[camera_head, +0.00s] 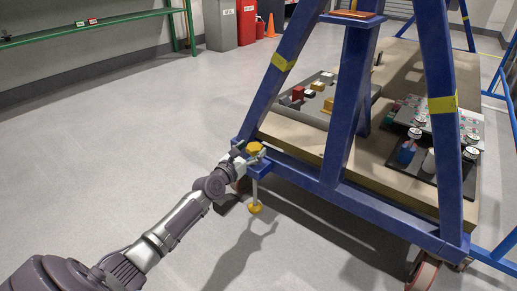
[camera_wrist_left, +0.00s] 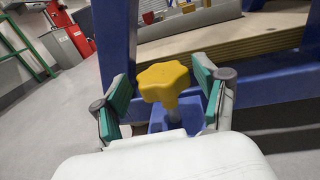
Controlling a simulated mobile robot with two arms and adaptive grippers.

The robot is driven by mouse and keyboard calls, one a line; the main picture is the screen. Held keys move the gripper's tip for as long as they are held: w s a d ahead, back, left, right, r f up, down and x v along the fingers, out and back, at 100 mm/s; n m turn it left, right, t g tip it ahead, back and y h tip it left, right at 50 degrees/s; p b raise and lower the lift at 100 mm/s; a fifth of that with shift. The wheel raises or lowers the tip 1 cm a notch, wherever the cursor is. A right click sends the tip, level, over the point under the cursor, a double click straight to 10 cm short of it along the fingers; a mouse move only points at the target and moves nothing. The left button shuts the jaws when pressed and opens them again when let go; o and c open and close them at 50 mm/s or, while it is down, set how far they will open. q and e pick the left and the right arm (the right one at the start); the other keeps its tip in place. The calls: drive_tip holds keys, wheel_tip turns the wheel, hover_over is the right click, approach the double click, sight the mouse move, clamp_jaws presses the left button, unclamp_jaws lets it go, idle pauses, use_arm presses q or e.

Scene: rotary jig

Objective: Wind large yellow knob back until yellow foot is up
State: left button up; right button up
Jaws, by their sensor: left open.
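The large yellow knob (camera_head: 254,148) sits on top of a vertical screw at the lower corner of the blue frame. My left gripper (camera_head: 248,152) is at the knob. In the left wrist view the knob (camera_wrist_left: 163,81) is star-shaped and stands between the open fingers of my left gripper (camera_wrist_left: 163,95), with a gap visible on each side. The yellow foot (camera_head: 255,208) is at the bottom of the screw's rod, below the blue bracket and close to the floor. I cannot tell whether it touches the floor. My right gripper is not in view.
The blue frame (camera_head: 345,105) carries a wooden deck (camera_head: 300,136) with trays of small parts. A castor wheel (camera_head: 423,273) is at the lower right. A green shelf (camera_head: 95,27) and bins stand at the back. The floor at left is clear.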

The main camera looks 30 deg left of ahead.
sight(258, 143)
use_arm(q)
drive_tip(key=w+b, duration=0.1)
drive_tip(key=w, duration=0.2)
drive_tip(key=shift+w+f+b, duration=0.15)
drive_tip(key=shift+w+b, duration=0.15)
drive_tip(key=shift+w, duration=0.45)
